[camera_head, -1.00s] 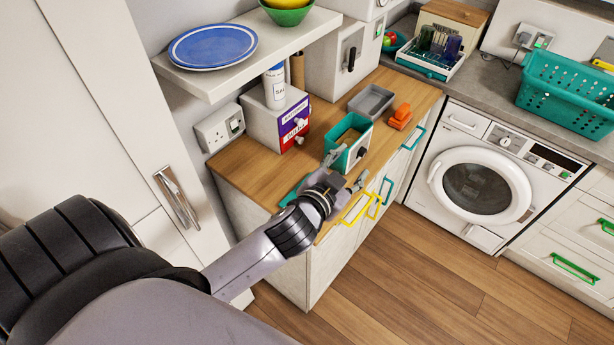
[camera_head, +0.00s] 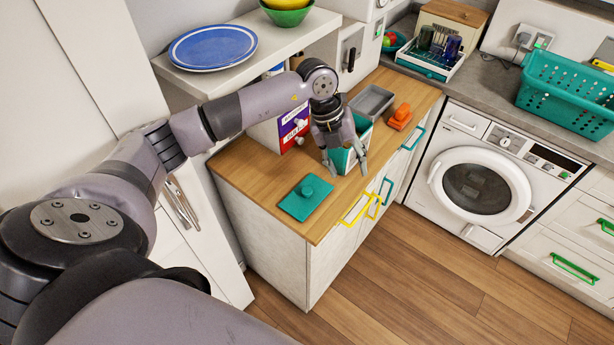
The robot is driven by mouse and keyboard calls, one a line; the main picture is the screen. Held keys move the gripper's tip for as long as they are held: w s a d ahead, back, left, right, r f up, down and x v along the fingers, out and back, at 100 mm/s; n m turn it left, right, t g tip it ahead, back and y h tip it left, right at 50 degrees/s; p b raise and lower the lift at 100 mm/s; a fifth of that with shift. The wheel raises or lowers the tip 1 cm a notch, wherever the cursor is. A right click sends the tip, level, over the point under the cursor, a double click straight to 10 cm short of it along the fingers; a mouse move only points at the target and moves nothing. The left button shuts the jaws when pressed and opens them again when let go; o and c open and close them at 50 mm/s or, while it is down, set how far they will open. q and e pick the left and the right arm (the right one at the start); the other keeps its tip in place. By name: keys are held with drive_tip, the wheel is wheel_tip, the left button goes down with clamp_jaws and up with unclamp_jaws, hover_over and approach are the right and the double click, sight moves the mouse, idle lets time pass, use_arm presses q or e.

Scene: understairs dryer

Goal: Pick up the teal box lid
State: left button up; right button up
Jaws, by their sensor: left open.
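The teal box lid (camera_head: 305,198) lies flat on the wooden counter near its front left corner, with a round teal knob on top. My left gripper (camera_head: 347,172) points down with its fingers apart, to the right of the lid and apart from it. It is in front of the teal box (camera_head: 341,159), hiding much of it. Whether the fingers touch the box I cannot tell. My right gripper is not in view.
A grey tray (camera_head: 371,102) and an orange object (camera_head: 401,116) stand behind the box. A purple and red carton (camera_head: 294,124) is at the wall. A shelf (camera_head: 262,52) with a blue plate (camera_head: 213,47) overhangs the counter. The wood around the lid (camera_head: 250,175) is clear.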

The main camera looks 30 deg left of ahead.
use_arm(q)
drive_tip(key=a+r+n+g+y, duration=0.15)
drive_tip(key=a+y, duration=0.25)
drive_tip(key=a, duration=0.6)
drive_tip(key=b, duration=0.8)
hover_over(307, 190)
drive_tip(key=shift+n+t, duration=0.25)
drive_tip(key=f, duration=1.2)
drive_tip(key=shift+w+a+f, duration=0.15)
drive_tip(key=shift+w, duration=0.1)
drive_tip(key=f+b, duration=0.3)
drive_tip(key=f, duration=0.2)
drive_tip(key=shift+s, duration=0.2)
drive_tip(key=shift+c, duration=0.6)
drive_tip(key=c, duration=1)
drive_tip(key=shift+r, duration=0.1)
drive_tip(key=shift+c, duration=0.2)
